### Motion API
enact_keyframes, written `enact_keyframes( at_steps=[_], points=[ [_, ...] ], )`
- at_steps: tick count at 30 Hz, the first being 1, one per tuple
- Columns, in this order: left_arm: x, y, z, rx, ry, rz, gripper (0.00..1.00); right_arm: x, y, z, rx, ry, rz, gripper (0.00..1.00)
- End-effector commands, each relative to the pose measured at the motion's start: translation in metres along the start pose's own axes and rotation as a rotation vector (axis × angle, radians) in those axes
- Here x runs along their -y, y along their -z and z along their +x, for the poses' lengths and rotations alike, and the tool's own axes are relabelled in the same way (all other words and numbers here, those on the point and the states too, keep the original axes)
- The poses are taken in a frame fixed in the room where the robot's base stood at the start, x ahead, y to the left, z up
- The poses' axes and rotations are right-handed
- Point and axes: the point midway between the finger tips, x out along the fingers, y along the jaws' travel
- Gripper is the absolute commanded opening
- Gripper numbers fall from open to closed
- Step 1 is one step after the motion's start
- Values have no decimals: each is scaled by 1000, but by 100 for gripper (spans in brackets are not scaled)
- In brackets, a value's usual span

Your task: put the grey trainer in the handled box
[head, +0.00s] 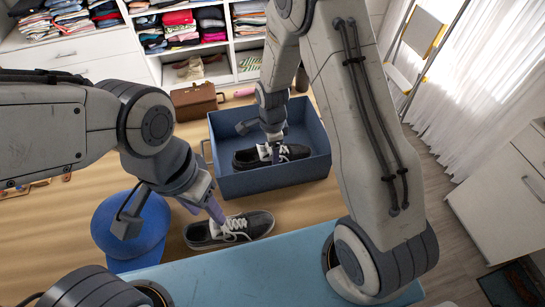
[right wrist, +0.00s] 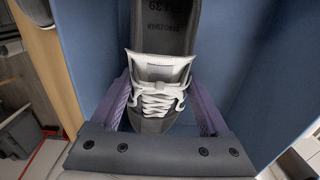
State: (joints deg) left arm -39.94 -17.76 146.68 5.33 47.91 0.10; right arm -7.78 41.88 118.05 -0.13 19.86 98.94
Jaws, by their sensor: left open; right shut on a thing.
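The blue handled box (head: 273,181) stands open on the wooden surface, with a thin handle at its left side. A dark grey trainer (head: 296,152) with white laces is inside its walls; whether it touches the floor I cannot tell. My right gripper (head: 274,153) reaches down into the box and is shut on this trainer. In the right wrist view the grey trainer (right wrist: 160,98) sits between the purple fingers. A similar dark grey trainer (head: 232,229) lies outside, in front of the box. My left gripper (head: 213,211) is open just above it; contact is unclear.
A round blue stool or hat-like object (head: 131,226) is left of the outside trainer. A brown case (head: 194,101) stands behind the box, below cubby shelves (head: 226,42) of folded clothes. A light blue surface (head: 250,271) lies in front.

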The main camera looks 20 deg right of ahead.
Motion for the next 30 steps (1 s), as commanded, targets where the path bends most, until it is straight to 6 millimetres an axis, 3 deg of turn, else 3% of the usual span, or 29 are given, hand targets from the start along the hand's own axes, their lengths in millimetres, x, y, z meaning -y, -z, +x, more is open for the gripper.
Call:
enact_keyframes(
  at_steps=[10, 22, 23, 24, 30],
  points=[
    [-1, 1, -12, 0, 0, 2, 50, 0, 1, 40, 0, 0, 1, 0],
    [-1, 0, -8, 0, 0, 2, 50, 0, 1, 46, 0, 2, 2, 0],
    [-1, 0, -9, 0, 0, 2, 50, 0, 1, 46, 0, 1, 2, 87],
    [-1, 0, -9, 0, 0, 2, 50, 0, 1, 45, 0, 1, 2, 100],
    [-1, 0, -10, 0, 0, 2, 50, 0, 1, 45, 0, 1, 2, 100]
  ],
)
